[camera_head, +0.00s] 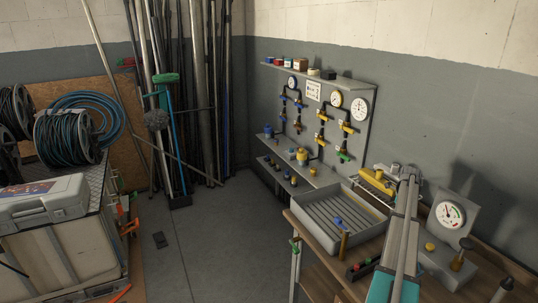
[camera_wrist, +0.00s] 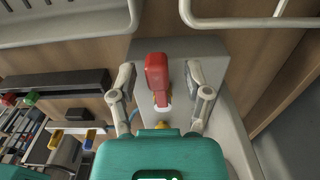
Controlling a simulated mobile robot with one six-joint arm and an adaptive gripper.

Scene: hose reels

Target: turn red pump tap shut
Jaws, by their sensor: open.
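The red pump tap (camera_wrist: 157,78) shows in the wrist view as a red lever handle. It stands on a grey housing (camera_wrist: 165,50), with a pale collar at its lower end. My gripper (camera_wrist: 159,75) is open, with one finger on each side of the red handle. A gap shows between the handle and each finger in this view. The green gripper body covers the bottom of the view and hides part of the housing. A small yellow part (camera_wrist: 163,126) shows just above it. I cannot make out the red tap in the head view.
A grey ribbed tray (camera_head: 318,231) stands on the wooden bench, left of my arm. A gauge on a grey box (camera_head: 450,215) stands to the right. Pipes and gauges (camera_head: 337,99) line the wall behind. The floor (camera_head: 210,245) left of the bench is mostly clear.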

